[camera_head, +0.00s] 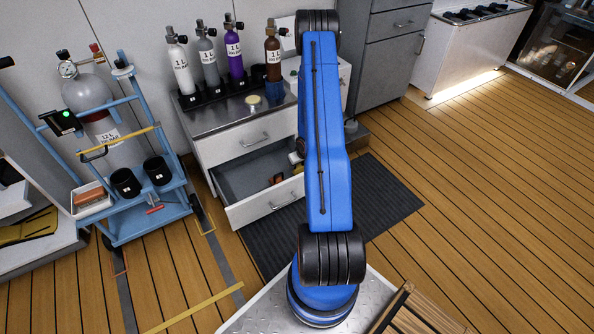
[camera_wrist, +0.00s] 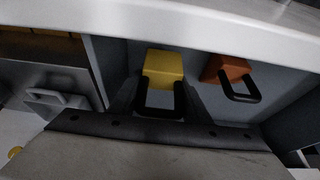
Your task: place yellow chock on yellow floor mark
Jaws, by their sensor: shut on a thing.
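The yellow chock (camera_wrist: 165,66) with a black loop handle is inside the open drawer (camera_head: 230,180), at the middle of the wrist view. My gripper (camera_wrist: 166,100) is shut on it, seemingly at the handle; the exact contact is dark and hard to see. In the head view my blue arm hides most of the gripper and the chock. An orange chock (camera_wrist: 222,68) with a black handle lies just to the right in the wrist view; it also shows in the drawer (camera_head: 277,179). A yellow outline (camera_head: 207,222) is on the floor beside the cart's right wheel.
A blue cart (camera_head: 150,225) with a large cylinder stands left of the drawers. Several small cylinders stand on the counter (camera_head: 215,122) above. A yellow strip (camera_head: 195,308) and a red outline (camera_head: 119,262) are on the floor. The wooden floor at right is clear.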

